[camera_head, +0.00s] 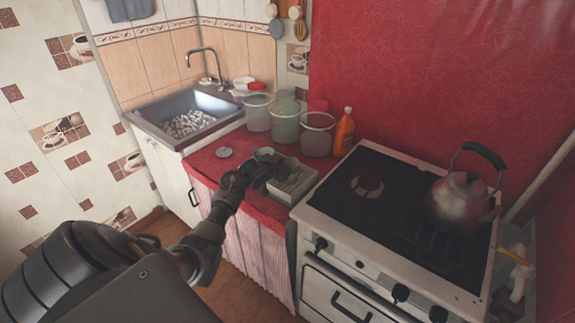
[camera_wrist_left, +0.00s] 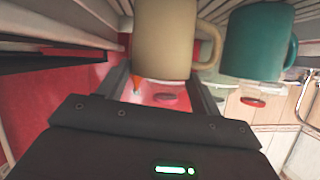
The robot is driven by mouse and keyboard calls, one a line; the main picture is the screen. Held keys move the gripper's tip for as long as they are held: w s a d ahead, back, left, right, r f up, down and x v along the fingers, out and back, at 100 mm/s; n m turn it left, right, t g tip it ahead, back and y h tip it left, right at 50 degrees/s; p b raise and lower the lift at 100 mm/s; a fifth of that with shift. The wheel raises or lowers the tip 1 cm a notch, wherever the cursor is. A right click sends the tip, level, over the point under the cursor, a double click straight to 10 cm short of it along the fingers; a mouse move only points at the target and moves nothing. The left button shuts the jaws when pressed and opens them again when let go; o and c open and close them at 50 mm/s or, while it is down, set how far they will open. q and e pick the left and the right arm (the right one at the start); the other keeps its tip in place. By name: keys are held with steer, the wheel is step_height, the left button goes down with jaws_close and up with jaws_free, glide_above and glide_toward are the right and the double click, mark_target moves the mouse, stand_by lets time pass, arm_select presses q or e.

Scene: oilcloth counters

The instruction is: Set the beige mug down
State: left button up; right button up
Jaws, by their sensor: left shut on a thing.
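My left gripper (camera_head: 268,168) is above the red counter, at the near end of a pale slatted tray (camera_head: 294,186). In the left wrist view, the beige mug (camera_wrist_left: 165,40) is between its fingers (camera_wrist_left: 162,85), and the gripper is shut on it. The mug's handle points to the right of that picture. A teal mug (camera_wrist_left: 254,42) is close beside it on the right. My right gripper is not in view.
Several clear jars (camera_head: 284,120) and an orange bottle (camera_head: 344,130) stand behind the tray. The sink (camera_head: 190,112) is to the left. The stove (camera_head: 400,225) with a kettle (camera_head: 462,198) is to the right. A small grey disc (camera_head: 224,152) lies on the counter (camera_head: 205,165).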

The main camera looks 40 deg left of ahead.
arm_select(q)
steer(key=shift+f, duration=0.1)
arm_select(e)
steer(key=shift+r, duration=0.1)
arm_select(q)
steer(key=shift+f, duration=0.15)
steer(key=o, duration=1.3)
steer(key=shift+o, duration=1.4)
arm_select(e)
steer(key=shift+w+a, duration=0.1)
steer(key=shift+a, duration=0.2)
